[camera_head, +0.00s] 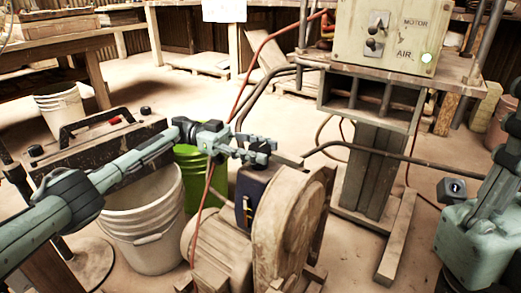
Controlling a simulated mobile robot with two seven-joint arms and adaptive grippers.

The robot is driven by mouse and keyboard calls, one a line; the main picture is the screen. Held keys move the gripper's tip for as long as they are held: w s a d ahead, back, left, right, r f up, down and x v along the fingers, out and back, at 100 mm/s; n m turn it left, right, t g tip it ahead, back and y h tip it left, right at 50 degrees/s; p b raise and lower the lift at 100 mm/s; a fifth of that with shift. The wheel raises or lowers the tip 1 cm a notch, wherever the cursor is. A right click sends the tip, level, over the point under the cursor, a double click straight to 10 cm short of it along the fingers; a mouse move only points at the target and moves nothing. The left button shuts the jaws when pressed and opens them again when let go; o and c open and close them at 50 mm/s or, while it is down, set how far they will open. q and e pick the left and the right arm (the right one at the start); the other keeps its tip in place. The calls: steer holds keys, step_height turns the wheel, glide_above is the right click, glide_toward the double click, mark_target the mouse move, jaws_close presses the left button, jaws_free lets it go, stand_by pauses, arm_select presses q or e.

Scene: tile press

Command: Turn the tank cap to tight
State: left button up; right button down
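My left arm comes in from the left, and its gripper (264,152) is over the top of a small dark blue tank (252,190) beside the motor.
A round dusty machine housing (290,225) stands right of the tank. A control box (385,35) with MOTOR and AIR switches and a lit green lamp is above. Hoses and cables hang nearby.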

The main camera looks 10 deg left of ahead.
mark_target(261, 147)
arm_select(q)
steer(key=o, duration=0.4)
steer(key=shift+c, duration=0.2)
step_height(261, 147, up, 10)
steer(key=shift+r, duration=0.1)
stand_by(0.3)
